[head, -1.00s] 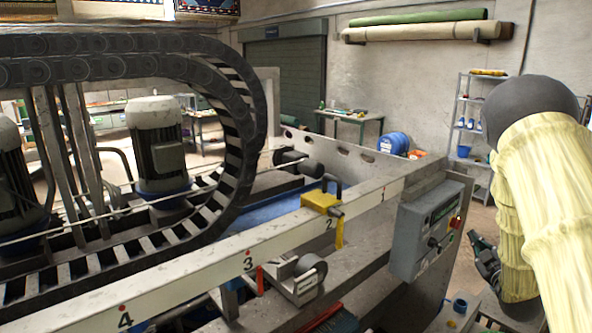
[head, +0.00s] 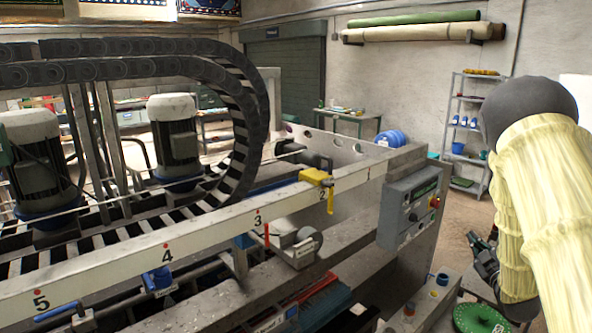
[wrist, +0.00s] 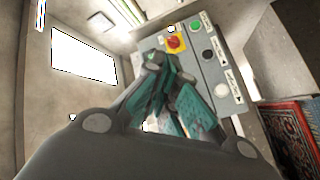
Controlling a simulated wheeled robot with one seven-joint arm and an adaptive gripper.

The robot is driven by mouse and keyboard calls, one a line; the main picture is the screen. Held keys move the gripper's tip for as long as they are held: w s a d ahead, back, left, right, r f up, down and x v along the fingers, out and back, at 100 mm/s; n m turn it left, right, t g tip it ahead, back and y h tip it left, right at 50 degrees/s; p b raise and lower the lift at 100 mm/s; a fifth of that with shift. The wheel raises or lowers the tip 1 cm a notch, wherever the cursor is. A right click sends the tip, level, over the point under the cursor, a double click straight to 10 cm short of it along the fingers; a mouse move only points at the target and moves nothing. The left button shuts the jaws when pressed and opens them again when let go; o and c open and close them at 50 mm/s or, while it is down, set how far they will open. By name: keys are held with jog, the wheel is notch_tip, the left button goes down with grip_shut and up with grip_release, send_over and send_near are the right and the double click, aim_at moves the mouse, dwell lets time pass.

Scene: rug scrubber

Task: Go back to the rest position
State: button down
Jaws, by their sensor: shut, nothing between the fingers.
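My arm in its cream sleeve hangs at the right of the head view, bent at a dark elbow. My gripper (head: 484,262) is at its lower end, partly hidden by the sleeve, to the right of the machine's grey control box (head: 410,206). In the wrist view the teal-padded fingers of my gripper (wrist: 176,92) are together with nothing between them. Behind them shows the control box (wrist: 208,68) with a red and yellow knob (wrist: 176,43) and a green button. The fingers overlap the box in that view; I cannot tell the gap.
The rug-scrubbing machine's pale numbered rail (head: 215,225) crosses the left and middle. A yellow clamp (head: 316,177) sits near mark 2. A green disc (head: 480,318) lies low at the right, near my gripper. Shelves (head: 466,130) stand behind. Patterned rugs (wrist: 291,135) show in the wrist view.

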jog(key=s+a+f+m+g, duration=0.25)
jog(key=s+a+f, duration=0.3)
jog(key=f, duration=0.45)
jog(key=s+a+f+m+g, duration=0.1)
jog(key=s+a+f+g, duration=0.4)
jog(key=f, duration=0.5)
jog(key=s+a+f+m+g, duration=0.2)
jog(key=s+a+f, duration=0.2)
jog(key=s+f, duration=0.45)
jog(key=s+a+f+m+g+y, duration=0.1)
jog(key=s+a+f+g, duration=0.3)
jog(key=s, duration=0.7)
jog(key=s+a+f+m+g, duration=0.1)
jog(key=s+a+f+g, duration=0.1)
jog(key=s+a+f, duration=0.6)
jog(key=s+a+f+m+g+y, duration=0.1)
jog(key=s+a+m+g, duration=0.15)
jog(key=s, duration=1.05)
notch_tip(320, 180, down, 13)
jog(key=n+b, duration=0.1)
jog(key=b, duration=1.1)
jog(key=shift+a+g+b, duration=0.3)
jog(key=shift+a, duration=0.15)
